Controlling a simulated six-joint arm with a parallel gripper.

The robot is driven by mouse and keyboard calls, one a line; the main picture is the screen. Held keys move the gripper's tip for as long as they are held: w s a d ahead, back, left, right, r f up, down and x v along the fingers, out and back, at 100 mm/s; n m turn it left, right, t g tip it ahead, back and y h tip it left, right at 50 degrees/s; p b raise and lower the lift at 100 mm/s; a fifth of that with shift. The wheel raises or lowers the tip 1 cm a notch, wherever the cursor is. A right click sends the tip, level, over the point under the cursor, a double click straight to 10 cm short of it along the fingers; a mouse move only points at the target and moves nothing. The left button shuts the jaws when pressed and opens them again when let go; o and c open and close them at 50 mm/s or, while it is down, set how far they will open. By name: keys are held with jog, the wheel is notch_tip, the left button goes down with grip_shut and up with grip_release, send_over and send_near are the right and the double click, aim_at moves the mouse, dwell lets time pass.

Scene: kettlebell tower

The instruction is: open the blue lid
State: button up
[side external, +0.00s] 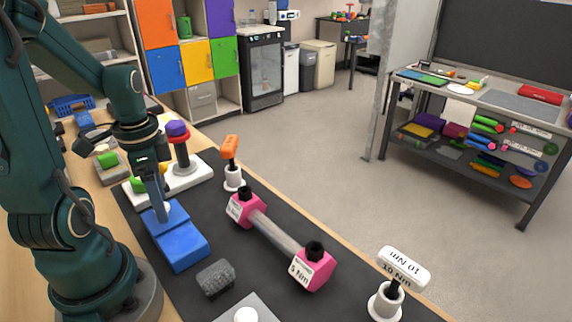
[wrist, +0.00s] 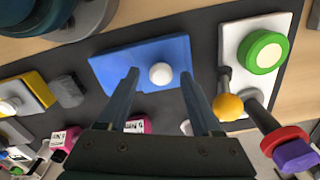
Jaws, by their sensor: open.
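The blue lid (side external: 183,248) lies on the dark mat and shows as a flat blue slab in the wrist view (wrist: 110,66). A round white knob (wrist: 160,74) stands on it; in the side view my gripper hides most of it. My gripper (wrist: 159,78) is open over the blue slab. In the wrist view its two fingers lie either side of the knob, with a gap at each side. In the side view my gripper (side external: 156,196) points down at the far end of the blue slab. I cannot tell whether the fingertips touch the slab.
A white board (side external: 199,174) with a purple-topped post, a green disc (wrist: 264,52) and a yellow ball (wrist: 228,107) stands close beside the lid. A pink dumbbell (side external: 277,235), an orange-handled tool (side external: 231,150), a grey block (side external: 216,278) and a white torque handle (side external: 403,267) are nearby.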

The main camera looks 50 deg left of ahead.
jog(key=shift+r, duration=2.55)
jog(key=w+d+r+n+t, duration=0.1)
jog(key=d+r+t, duration=0.1)
jog(key=d, duration=0.5)
jog(key=w+d+r+n+t, duration=0.1)
jog(key=d+r+n+t, duration=0.1)
jog(key=d, duration=0.5)
jog(key=shift+r+n+t, duration=0.25)
jog(key=shift+n+t, duration=0.05)
jog(key=shift+t, duration=0.5)
